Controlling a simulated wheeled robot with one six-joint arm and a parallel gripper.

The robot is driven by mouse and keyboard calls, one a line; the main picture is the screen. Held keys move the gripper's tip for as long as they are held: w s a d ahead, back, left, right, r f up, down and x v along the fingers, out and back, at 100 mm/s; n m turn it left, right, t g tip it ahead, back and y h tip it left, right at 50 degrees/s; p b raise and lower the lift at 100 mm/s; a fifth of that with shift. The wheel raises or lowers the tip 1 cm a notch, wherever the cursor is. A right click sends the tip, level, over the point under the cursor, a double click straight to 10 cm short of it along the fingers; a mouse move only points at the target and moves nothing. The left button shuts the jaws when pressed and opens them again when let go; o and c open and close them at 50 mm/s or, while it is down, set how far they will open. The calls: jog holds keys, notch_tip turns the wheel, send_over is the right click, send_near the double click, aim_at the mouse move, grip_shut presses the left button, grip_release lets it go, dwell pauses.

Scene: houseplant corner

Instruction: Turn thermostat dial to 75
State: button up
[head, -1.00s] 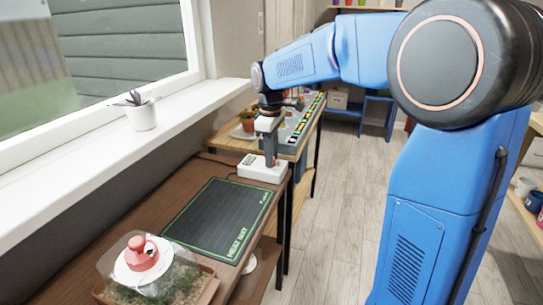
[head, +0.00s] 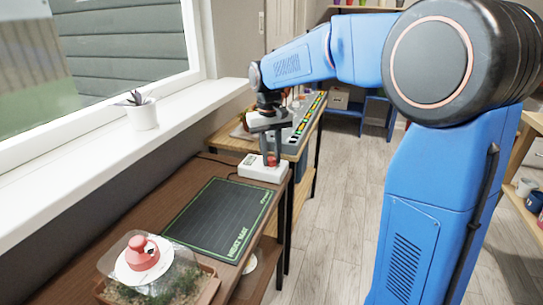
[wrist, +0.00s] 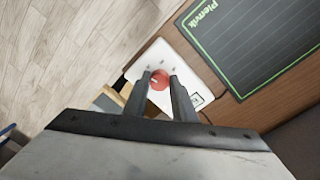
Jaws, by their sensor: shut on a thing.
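The thermostat (head: 252,171) is a white box with a small display, lying on the brown table at its far end; its white face also shows in the wrist view (wrist: 180,55). Its red dial (wrist: 159,79) has a pale pointer mark. My gripper (wrist: 160,84) points down at the box, with one finger on each side of the dial, shut on it. In the head view my gripper (head: 271,160) stands over the box and partly hides the dial. The numbers around the dial and on the display are too small to read.
A dark heat mat (head: 220,219) with a green border lies on the table in front of the thermostat. A terrarium with a red-knobbed lid (head: 142,254) stands nearer. A white pot (head: 142,115) is on the windowsill. A second table with a long tray (head: 305,122) stands behind.

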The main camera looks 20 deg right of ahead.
aim_at(269, 159)
jog(key=shift+m, duration=1.1)
jog(key=o, duration=1)
jog(key=shift+o, duration=0.2)
jog(key=shift+r, duration=0.1)
notch_tip(269, 159, up, 17)
jog(key=shift+a, duration=0.35)
jog(key=shift+w+r, duration=0.1)
